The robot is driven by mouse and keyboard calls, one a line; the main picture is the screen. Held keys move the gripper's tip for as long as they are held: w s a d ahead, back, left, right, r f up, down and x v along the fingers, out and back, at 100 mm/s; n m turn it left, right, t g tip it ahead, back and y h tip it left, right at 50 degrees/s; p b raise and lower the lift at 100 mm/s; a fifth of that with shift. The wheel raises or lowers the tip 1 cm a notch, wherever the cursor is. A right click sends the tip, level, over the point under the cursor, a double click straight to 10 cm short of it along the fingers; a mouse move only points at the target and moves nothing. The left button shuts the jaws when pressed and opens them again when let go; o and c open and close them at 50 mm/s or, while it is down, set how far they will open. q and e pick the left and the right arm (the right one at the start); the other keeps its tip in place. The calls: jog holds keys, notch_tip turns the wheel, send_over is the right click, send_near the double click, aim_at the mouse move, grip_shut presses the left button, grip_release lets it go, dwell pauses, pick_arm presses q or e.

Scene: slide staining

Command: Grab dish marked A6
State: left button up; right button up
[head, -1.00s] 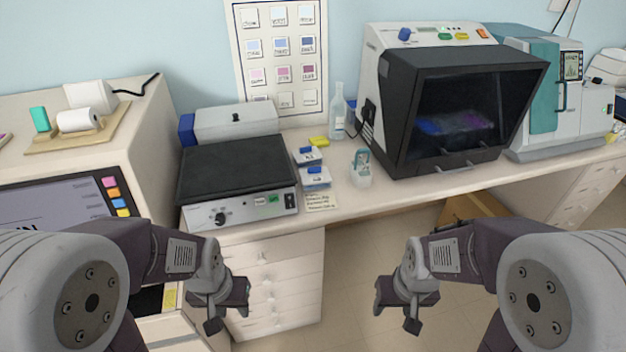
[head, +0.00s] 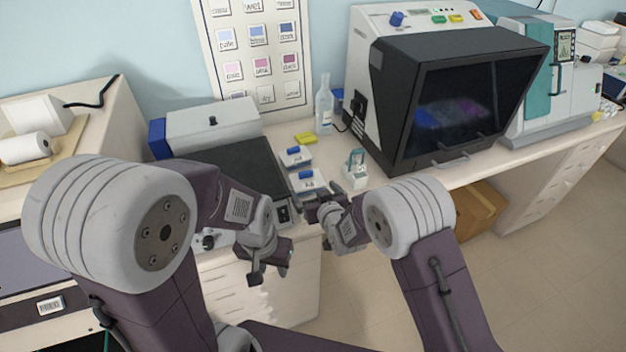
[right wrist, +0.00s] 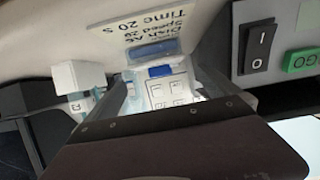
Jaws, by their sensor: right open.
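Two small white dishes with blue handles stand on the counter right of the black-topped device: a rear dish (head: 295,156) and a front dish (head: 308,181). Their marks are too small to read in the head view. My right gripper (head: 323,203) is open just in front of the front dish. In the right wrist view, a white dish with a blue part (right wrist: 160,85) shows between the open fingers, apart from them as far as I can tell. A note reading "Dish A6" (right wrist: 150,25) lies beside it. My left gripper (head: 269,272) is open and empty, low before the drawers.
A yellow item (head: 305,138) and a clear bottle (head: 324,105) are behind.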

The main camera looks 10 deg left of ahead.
jog(key=x, duration=0.5)
jog(key=shift+d+p, duration=0.2)
jog(key=shift+p, duration=0.2)
jog(key=shift+a, duration=0.1)
jog(key=p+x, duration=0.1)
jog(key=x, duration=0.4)
jog(key=shift+w, duration=0.1)
pick_arm(q)
jog(key=shift+w+a+r, duration=0.1)
jog(key=shift+w+r, duration=0.2)
jog(key=shift+r, duration=0.4)
pick_arm(e)
jog(key=shift+c, duration=0.3)
jog(key=c, duration=1.2)
notch_tip(320, 180, up, 19)
pick_arm(q)
notch_tip(320, 180, up, 5)
jog(key=p, duration=0.5)
pick_arm(e)
notch_tip(320, 180, up, 9)
send_over(307, 180)
jog(key=shift+w, duration=0.15)
